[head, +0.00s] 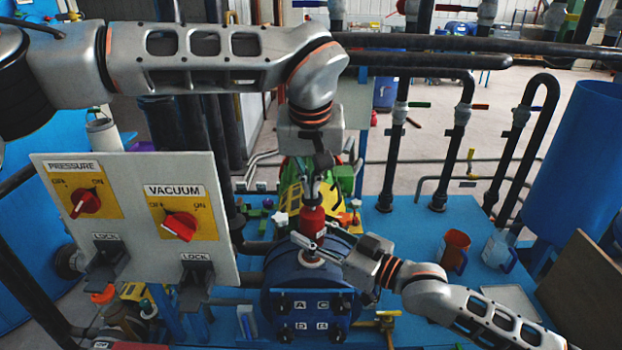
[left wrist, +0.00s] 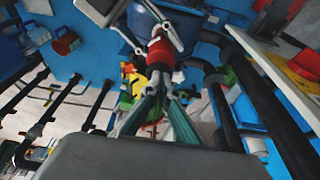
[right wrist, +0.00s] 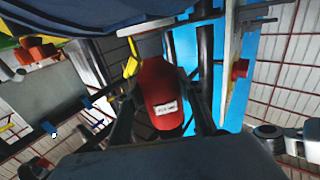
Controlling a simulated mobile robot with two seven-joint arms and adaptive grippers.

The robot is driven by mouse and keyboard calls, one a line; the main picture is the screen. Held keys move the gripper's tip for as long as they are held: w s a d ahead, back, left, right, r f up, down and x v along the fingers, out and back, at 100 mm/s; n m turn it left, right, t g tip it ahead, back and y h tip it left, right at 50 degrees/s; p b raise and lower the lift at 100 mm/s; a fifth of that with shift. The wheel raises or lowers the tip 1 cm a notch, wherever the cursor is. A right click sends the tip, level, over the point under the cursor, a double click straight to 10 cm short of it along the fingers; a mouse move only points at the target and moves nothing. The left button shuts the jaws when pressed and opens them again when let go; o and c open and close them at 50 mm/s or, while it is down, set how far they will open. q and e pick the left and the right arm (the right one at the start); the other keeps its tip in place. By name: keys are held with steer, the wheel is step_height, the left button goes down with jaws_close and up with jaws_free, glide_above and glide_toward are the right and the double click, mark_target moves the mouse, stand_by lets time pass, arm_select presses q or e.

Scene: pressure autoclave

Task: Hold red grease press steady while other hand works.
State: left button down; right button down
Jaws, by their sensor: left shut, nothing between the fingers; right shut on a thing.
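The red grease press (head: 313,221) stands upright on top of the dark blue round vessel (head: 285,272) in the head view. My right gripper (head: 318,246) reaches in from the lower right and is shut on the press low on its body. In the right wrist view the red press (right wrist: 160,88), with a white label, sits between the fingers. My left gripper (head: 315,186) points down from above at the top of the press and is shut with nothing in it. In the left wrist view the red press (left wrist: 160,54) lies just past the left fingertips; whether they touch it is unclear.
A control panel (head: 130,235) with red PRESSURE and VACUUM knobs and LOCK levers stands at the left. An orange mug (head: 455,250) and a clear blue-handled jug (head: 499,250) stand on the blue table (head: 405,230) at right. Dark pipes rise behind.

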arm_select(q)
steer(key=shift+f, duration=0.65)
steer(key=w+v, duration=0.1)
steer(key=v, duration=1.3)
steer(key=shift+r, duration=0.2)
steer(key=shift+w, duration=0.1)
stand_by(0.4)
step_height(320, 180, up, 3)
steer(key=shift+f, duration=0.25)
